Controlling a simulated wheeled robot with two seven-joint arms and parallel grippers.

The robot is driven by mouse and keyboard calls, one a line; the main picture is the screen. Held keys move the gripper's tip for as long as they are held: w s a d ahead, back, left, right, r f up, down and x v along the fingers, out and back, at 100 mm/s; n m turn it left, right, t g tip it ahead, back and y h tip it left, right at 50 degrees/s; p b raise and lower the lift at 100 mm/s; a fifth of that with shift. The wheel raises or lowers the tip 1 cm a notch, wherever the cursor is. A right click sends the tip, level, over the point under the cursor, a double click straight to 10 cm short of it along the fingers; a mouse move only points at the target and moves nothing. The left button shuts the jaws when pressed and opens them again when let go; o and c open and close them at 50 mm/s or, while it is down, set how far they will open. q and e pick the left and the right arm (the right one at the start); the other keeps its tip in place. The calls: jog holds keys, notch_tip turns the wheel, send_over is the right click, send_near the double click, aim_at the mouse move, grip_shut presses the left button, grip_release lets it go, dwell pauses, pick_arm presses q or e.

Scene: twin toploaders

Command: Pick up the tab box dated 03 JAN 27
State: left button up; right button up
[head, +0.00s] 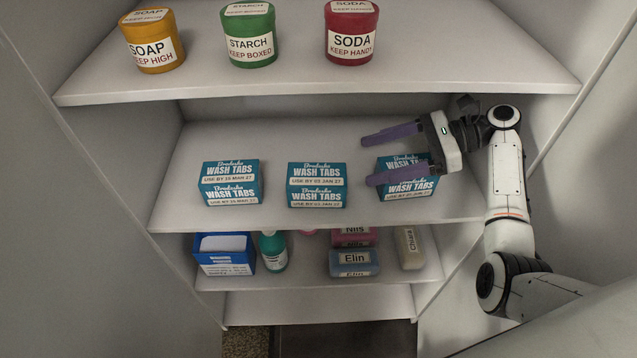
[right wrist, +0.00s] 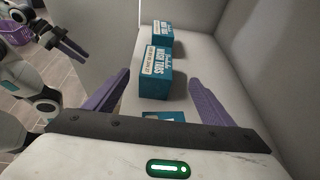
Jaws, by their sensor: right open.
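Three teal wash tabs boxes sit in a row on the middle shelf. The left box (head: 230,184) reads 16 MAR 27. The middle box (head: 317,185) seems to read 03 JAN 27 in small print; it also shows ahead in the right wrist view (right wrist: 155,73). The right box (head: 420,190) is partly covered by my right gripper, and its date is not clear. My right gripper (head: 367,161) is open and empty, fingers pointing left over the right box, short of the middle one. My left gripper (right wrist: 68,44) shows small in the right wrist view; its opening is unclear.
The upper shelf (head: 300,83) carries soap, starch and soda tubs above the boxes. The lower shelf holds a blue container (head: 224,265), a green bottle (head: 273,252) and several named blocks. Bare shelf separates the boxes. A side wall stands right of my arm.

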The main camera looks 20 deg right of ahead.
aim_at(324, 174)
jog(key=x, duration=0.9)
jog(key=shift+s+a+f+p, duration=0.2)
jog(key=shift+a+p, duration=0.1)
jog(key=shift+a, duration=0.1)
jog(key=c, duration=1.2)
jog(key=shift+c, duration=1.3)
jog(key=shift+r, duration=0.1)
